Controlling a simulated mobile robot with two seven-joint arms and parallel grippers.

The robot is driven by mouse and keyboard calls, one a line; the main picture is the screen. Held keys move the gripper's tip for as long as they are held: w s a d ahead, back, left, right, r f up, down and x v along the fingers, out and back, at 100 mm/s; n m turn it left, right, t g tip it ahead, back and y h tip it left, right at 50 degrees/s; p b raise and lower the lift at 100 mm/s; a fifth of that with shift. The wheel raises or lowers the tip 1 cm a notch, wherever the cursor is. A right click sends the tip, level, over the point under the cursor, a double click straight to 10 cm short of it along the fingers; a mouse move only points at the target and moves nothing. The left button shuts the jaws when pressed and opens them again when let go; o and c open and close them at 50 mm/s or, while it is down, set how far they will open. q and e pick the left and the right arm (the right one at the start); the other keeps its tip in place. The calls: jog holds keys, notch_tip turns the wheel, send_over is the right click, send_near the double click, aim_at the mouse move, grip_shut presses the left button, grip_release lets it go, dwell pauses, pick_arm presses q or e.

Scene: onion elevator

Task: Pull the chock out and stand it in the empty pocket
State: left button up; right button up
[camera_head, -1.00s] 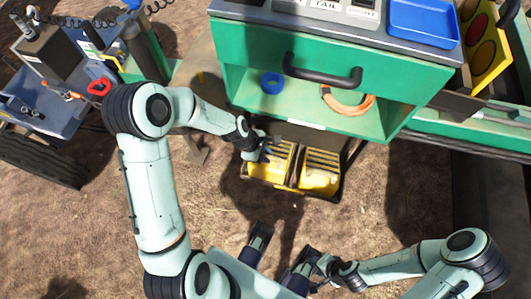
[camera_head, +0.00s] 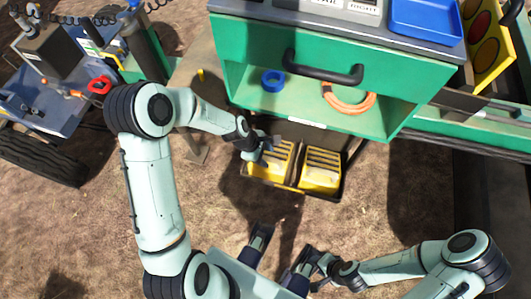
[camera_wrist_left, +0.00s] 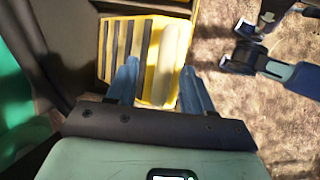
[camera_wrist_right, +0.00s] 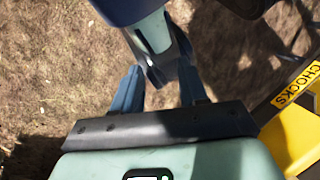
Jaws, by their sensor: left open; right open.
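Two yellow blocks with dark slots lie side by side in a dark tray (camera_head: 292,187) under the green cabinet: the left chock (camera_head: 262,175) and the right chock (camera_head: 320,172). My left gripper (camera_head: 268,150) is over the left one. In the left wrist view my left gripper (camera_wrist_left: 160,72) is open, its fingers on either side of a pale raised bar on the striped yellow block (camera_wrist_left: 121,40). Contact cannot be told. My right gripper (camera_wrist_right: 162,82) is open and empty, low at the front. I cannot make out an empty pocket.
The green cabinet (camera_head: 290,40) with a black handle (camera_head: 322,70) overhangs the tray. Its open shelf holds a blue ring (camera_head: 273,80) and an orange coil (camera_head: 349,103). A yellow panel lettered CHOCKS (camera_wrist_right: 296,85) is right of my right gripper. Bare ground lies right of the tray.

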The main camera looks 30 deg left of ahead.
pick_arm(q)
jog(key=p+v, duration=0.3)
jog(key=v, duration=1)
jog(key=shift+r, duration=0.25)
pick_arm(e)
jog(key=s+r, duration=0.1)
jog(key=r, duration=0.1)
jog(key=shift+s+a+r+g, duration=0.2)
jog(key=shift+s+r+g, duration=0.1)
jog(key=shift+s+r, duration=0.1)
pick_arm(q)
jog(key=s+d+f+m+g+p, duration=0.1)
jog(key=s+d+f+m+p, duration=0.4)
jog(key=s+d+f+m, duration=0.1)
jog(key=s+d+f+m+g+p, duration=0.2)
jog(key=s+d+f+m+p, duration=0.4)
jog(key=s, duration=0.7)
jog(key=f+m, duration=0.2)
jog(key=m, duration=0.2)
jog(key=shift+g, duration=0.3)
pick_arm(e)
notch_tip(320, 180, up, 11)
jog(key=w, duration=0.1)
jog(key=shift+w+f, duration=0.2)
pick_arm(q)
jog(key=shift+d, duration=0.1)
jog(key=shift+c, duration=0.9)
pick_arm(e)
jog(key=shift+a, duration=0.1)
